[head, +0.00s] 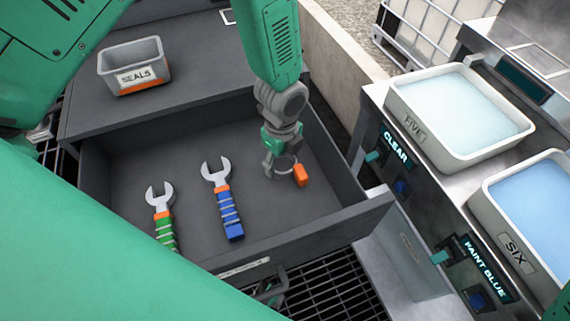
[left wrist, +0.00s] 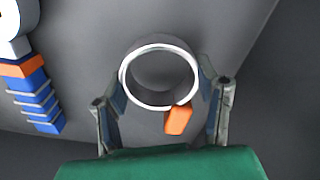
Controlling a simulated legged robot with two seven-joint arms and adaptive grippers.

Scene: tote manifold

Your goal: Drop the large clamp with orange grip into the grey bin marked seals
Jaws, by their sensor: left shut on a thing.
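The large clamp (left wrist: 127,84) is a silver ring with an orange grip (left wrist: 178,119). In the head view its orange grip (head: 300,175) shows at the right side of the open drawer. My left gripper (head: 281,172) reaches down into the drawer and is shut on the clamp, with a finger on either side of the ring in the left wrist view (left wrist: 163,95). I cannot tell whether the clamp touches the drawer floor. The grey bin marked SEALS (head: 148,77) stands upright on the cabinet top at the upper left, with an orange lower edge. My right gripper is not in view.
A blue-handled wrench (head: 229,213) and a green-handled wrench (head: 164,229) lie in the drawer (head: 270,236), left of my gripper. Another small wrench (head: 227,17) lies on the cabinet top.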

